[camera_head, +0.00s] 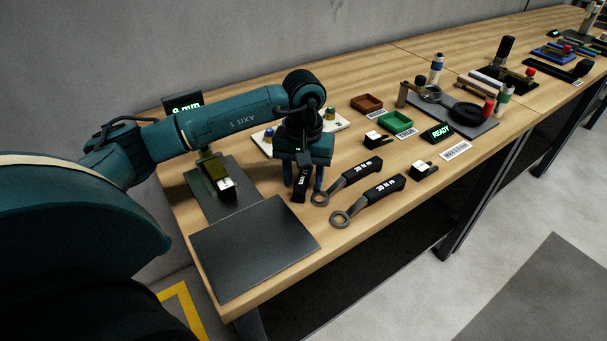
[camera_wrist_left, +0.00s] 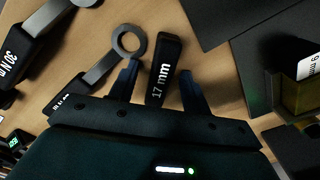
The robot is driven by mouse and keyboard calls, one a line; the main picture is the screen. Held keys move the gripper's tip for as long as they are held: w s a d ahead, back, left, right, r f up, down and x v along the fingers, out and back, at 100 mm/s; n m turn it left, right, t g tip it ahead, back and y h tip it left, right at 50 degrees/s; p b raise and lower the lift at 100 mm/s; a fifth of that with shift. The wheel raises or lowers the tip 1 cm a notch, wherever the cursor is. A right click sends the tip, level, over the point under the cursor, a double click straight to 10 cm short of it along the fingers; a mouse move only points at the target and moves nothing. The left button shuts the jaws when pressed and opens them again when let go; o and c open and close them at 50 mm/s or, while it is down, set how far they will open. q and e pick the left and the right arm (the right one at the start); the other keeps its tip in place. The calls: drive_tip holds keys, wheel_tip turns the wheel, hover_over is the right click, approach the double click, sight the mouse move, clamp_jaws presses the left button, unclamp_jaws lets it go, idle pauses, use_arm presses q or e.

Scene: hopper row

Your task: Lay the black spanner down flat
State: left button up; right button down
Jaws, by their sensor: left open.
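A black spanner (camera_head: 299,187), marked "17 mm", shows below my left gripper in the head view. In the left wrist view the black spanner (camera_wrist_left: 163,70) shows its handle end between the two fingers, with gaps on both sides. The rest of it is hidden behind the gripper body. I cannot tell whether it rests fully flat on the wood. My left gripper (camera_head: 303,182) points down and is open around the handle; its fingers also show in the left wrist view (camera_wrist_left: 160,88). My right gripper is not in view.
Two ring-ended wrenches (camera_head: 348,183) (camera_head: 368,201) lie just right of the gripper. A bare dark mat (camera_head: 254,250) lies at the front left corner. Behind it a stand (camera_head: 213,170) holds a labelled black piece. Red (camera_head: 367,103) and green (camera_head: 395,119) trays stand further right.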

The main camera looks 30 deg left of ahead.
use_arm(q)
wheel_tip(320, 180, up, 13)
idle(0.6)
idle(0.7)
